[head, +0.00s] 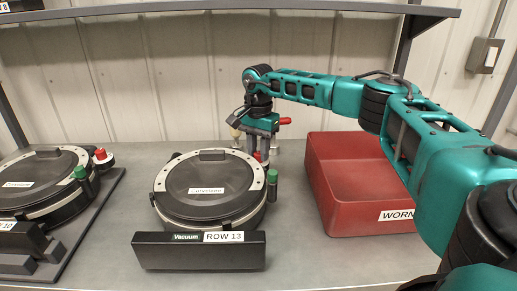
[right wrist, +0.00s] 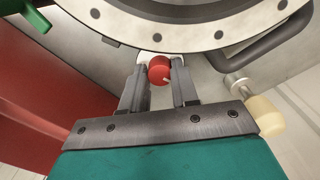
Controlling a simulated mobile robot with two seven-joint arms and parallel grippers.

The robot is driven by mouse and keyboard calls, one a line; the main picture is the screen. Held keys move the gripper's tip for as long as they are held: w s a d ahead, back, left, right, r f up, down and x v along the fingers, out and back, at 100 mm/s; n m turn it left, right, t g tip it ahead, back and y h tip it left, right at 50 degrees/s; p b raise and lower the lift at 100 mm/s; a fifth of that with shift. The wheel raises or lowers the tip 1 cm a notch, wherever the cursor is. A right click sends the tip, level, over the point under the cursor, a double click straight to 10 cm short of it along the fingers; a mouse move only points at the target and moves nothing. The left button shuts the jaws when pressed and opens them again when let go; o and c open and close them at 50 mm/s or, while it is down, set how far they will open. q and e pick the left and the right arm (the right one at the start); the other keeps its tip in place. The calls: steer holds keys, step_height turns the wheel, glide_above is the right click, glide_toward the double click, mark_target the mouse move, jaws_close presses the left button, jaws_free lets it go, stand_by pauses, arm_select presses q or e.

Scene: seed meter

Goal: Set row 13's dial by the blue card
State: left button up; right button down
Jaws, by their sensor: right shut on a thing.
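The row 13 meter (head: 208,190) is a round black unit with a pale rim, behind a black bar with a "ROW 13" label (head: 223,237). My right gripper (head: 260,148) reaches down at its back right edge. In the right wrist view my right gripper (right wrist: 159,75) is shut on a small red dial knob (right wrist: 159,70) beside the pale, dotted rim (right wrist: 140,38). A short pale mark shows on the knob. In the head view the knob is mostly hidden by the fingers. No blue card is in view. My left gripper is not in view.
A red bin labelled "WORN" (head: 396,215) stands right of the meter. A second meter (head: 40,182) stands at the left. A green handle (head: 272,180) rises at row 13's right side. A cream knob (right wrist: 266,117) is close to my right gripper. A shelf (head: 240,7) hangs above.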

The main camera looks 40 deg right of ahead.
steer(key=m, duration=0.5)
steer(key=shift+p, duration=0.3)
steer(key=m, duration=0.6)
steer(key=shift+w, duration=0.1)
stand_by(0.4)
steer(key=c, duration=0.8)
jaws_free()
steer(key=shift+c, duration=0.2)
